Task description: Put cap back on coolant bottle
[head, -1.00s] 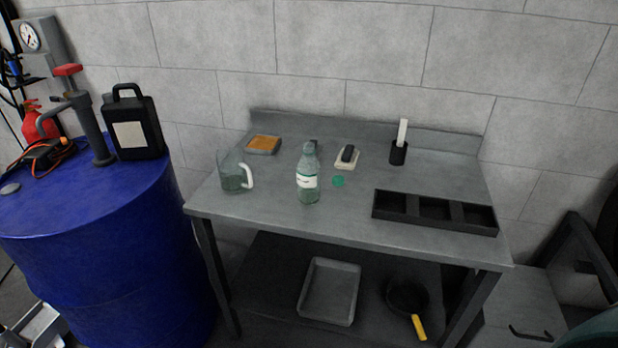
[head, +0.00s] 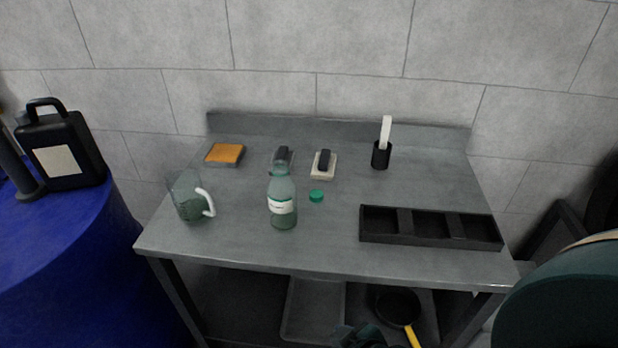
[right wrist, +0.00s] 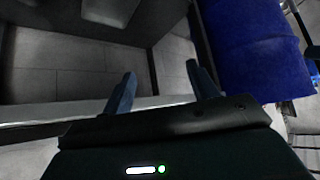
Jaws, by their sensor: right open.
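The coolant bottle (head: 281,200) stands upright on the grey workbench (head: 330,240). It is clear green with a white label, and no cap shows on its top. The green cap (head: 317,196) lies on the bench just right of the bottle, apart from it. My right gripper (right wrist: 160,85) is open in the right wrist view, with nothing between its fingers; the bench's lower part and floor show beyond it. Neither bottle nor cap shows in that view. A dark part of my right arm fills the lower right of the head view. My left gripper is not in view.
A clear jug (head: 188,203) with a white handle stands left of the bottle. A black divided tray (head: 430,241) lies at right. A sponge tray (head: 225,154), an eraser-like block (head: 324,165) and a black holder (head: 381,155) stand behind. A blue drum (head: 60,265) is at left.

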